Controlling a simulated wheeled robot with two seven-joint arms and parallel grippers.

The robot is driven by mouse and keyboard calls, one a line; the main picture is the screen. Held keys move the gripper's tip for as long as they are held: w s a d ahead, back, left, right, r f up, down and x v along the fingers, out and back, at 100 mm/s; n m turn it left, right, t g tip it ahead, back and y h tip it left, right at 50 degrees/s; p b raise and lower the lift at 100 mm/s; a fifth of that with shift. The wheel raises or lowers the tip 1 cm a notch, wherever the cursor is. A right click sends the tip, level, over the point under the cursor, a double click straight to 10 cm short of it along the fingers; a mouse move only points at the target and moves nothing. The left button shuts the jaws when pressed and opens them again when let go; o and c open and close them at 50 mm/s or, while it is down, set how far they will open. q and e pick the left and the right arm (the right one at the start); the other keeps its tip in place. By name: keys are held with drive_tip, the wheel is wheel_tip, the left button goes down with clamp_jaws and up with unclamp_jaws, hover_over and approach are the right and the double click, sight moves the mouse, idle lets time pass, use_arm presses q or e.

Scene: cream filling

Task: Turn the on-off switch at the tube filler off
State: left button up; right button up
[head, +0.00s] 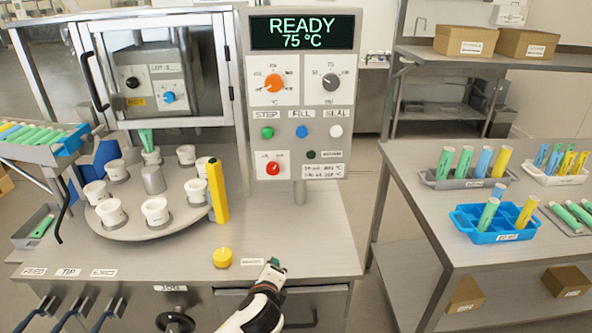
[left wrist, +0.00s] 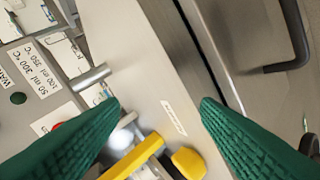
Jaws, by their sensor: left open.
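The tube filler's control panel (head: 348,100) stands upright at centre; its display reads READY 75 °C. A red rotary switch (head: 273,169) sits at its lower left under a small white label; its setting is too small to tell. In the left wrist view the red switch (left wrist: 57,126) shows only in part, behind a green finger. My left gripper (head: 272,266) is over the table's front edge, below the panel and apart from it. In the left wrist view its green fingers (left wrist: 160,102) are spread with nothing between them. My right gripper is not in view.
A yellow post (head: 217,190) and a yellow button (head: 222,257) stand left of my gripper. A turntable (head: 140,225) with white cups is further left. An orange knob (head: 273,83), grey knob (head: 330,82) and buttons are above the switch. The tabletop before the panel is mostly clear.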

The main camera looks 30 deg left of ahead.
sight(273, 171)
use_arm(q)
drive_tip(key=w+a+r+m, duration=0.1)
drive_tip(key=w+a+r+m+t+y, duration=0.1)
drive_tip(key=w+r+m, duration=0.1)
drive_tip(key=w+a+r+m+t, duration=0.1)
drive_tip(key=w+r+m, duration=0.1)
drive_tip(key=shift+w+r+y, duration=0.1)
drive_tip(key=shift+r+y, duration=0.1)
drive_tip(key=shift+y, duration=0.2)
drive_tip(key=w+a+r+m+t+y, duration=0.1)
drive_tip(key=w+a+r+m+t, duration=0.15)
drive_tip(key=w+r+m, duration=0.5)
drive_tip(key=shift+n+t, duration=0.25)
drive_tip(key=shift+t, duration=0.1)
drive_tip(key=x, duration=0.9)
drive_tip(key=shift+s+a+r, duration=0.1)
drive_tip(key=shift+s+a, duration=0.05)
drive_tip(key=shift+a, duration=0.1)
drive_tip(key=shift+x, duration=0.85)
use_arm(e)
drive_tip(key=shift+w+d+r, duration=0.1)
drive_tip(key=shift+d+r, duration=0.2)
use_arm(q)
drive_tip(key=c, duration=1)
